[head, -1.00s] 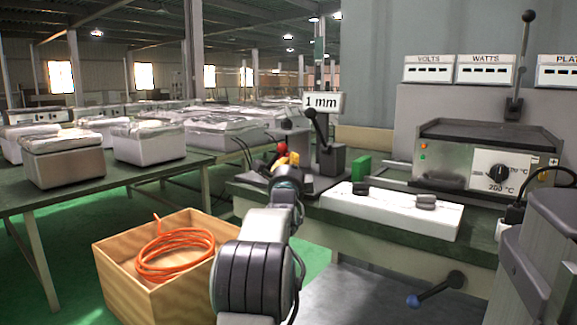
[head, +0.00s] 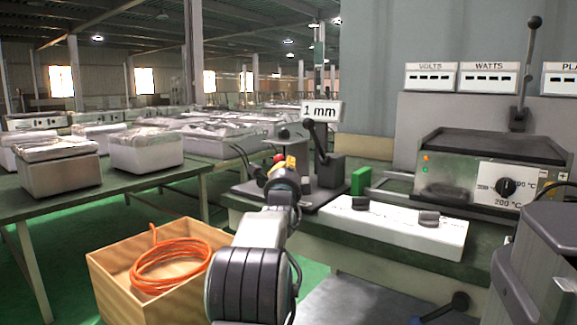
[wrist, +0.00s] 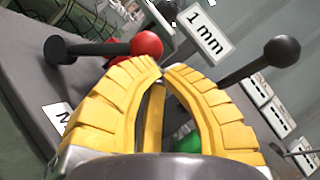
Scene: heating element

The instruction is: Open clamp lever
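My gripper (wrist: 161,70) has two yellow ribbed fingers, and their tips nearly meet with nothing seen held between them. It also shows at the end of my arm in the head view (head: 285,163). A red ball knob (wrist: 147,45) is just beyond the left fingertip; whether they touch is unclear. A lever with a black ball (wrist: 60,50) lies left of it. A black-knobbed lever (wrist: 282,51) rises to the right, apart from the fingers; in the head view it stands upright-tilted (head: 317,138) below the "1 mm" sign (head: 321,111). Which lever is the clamp lever cannot be told.
A green block (head: 361,180) stands right of the lever fixture. A white strip (head: 392,224) with dark knobs lies on the bench, with a heater control box (head: 487,175) behind it. A wooden crate (head: 107,287) with orange cable (head: 165,266) stands on the floor at left.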

